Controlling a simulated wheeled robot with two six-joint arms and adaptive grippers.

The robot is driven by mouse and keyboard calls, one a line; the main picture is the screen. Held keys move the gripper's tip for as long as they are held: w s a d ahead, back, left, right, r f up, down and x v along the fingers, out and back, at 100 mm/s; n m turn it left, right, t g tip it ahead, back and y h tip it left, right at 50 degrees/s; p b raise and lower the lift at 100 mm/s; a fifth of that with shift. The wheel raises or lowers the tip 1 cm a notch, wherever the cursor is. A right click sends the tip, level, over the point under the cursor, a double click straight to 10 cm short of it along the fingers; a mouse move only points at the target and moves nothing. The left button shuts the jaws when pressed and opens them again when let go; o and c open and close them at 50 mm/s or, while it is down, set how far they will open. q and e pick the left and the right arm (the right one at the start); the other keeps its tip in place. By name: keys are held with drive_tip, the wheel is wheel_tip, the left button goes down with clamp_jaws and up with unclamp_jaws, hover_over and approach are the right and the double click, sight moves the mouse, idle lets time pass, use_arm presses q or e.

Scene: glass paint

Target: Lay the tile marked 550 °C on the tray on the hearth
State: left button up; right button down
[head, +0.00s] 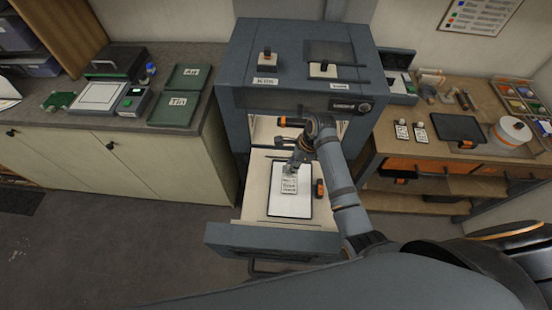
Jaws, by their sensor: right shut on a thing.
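A white tray with a dark rim (291,207) lies on the pulled-out hearth (253,200) of the kiln. My right gripper (292,170) reaches in from the right and is shut on a small pale tile (289,185) with printed lines. The tile is over the tray's surface, within its rim as seen from above. I cannot tell whether it touches the tray, and its marking is too small to read. My left gripper is not in view.
The grey kiln (237,65) stands behind the hearth, and the drawer front (262,240) forms a raised near edge. Two similar tiles (401,131) (420,133) lie on the right bench (395,146).

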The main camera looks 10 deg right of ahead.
drive_tip(key=shift+s+d+f, duration=0.15)
drive_tip(key=shift+d+f, duration=0.7)
drive_tip(key=x, duration=0.3)
drive_tip(key=shift+a+f+b, duration=0.2)
drive_tip(key=shift+b, duration=0.1)
drive_tip(key=shift+f, duration=0.35)
drive_tip(key=shift+d+f+b, duration=0.1)
drive_tip(key=shift+f+b, duration=0.2)
drive_tip(key=shift+d+f, duration=0.2)
drive_tip(key=shift+f, duration=0.05)
drive_tip(key=shift+a, duration=0.1)
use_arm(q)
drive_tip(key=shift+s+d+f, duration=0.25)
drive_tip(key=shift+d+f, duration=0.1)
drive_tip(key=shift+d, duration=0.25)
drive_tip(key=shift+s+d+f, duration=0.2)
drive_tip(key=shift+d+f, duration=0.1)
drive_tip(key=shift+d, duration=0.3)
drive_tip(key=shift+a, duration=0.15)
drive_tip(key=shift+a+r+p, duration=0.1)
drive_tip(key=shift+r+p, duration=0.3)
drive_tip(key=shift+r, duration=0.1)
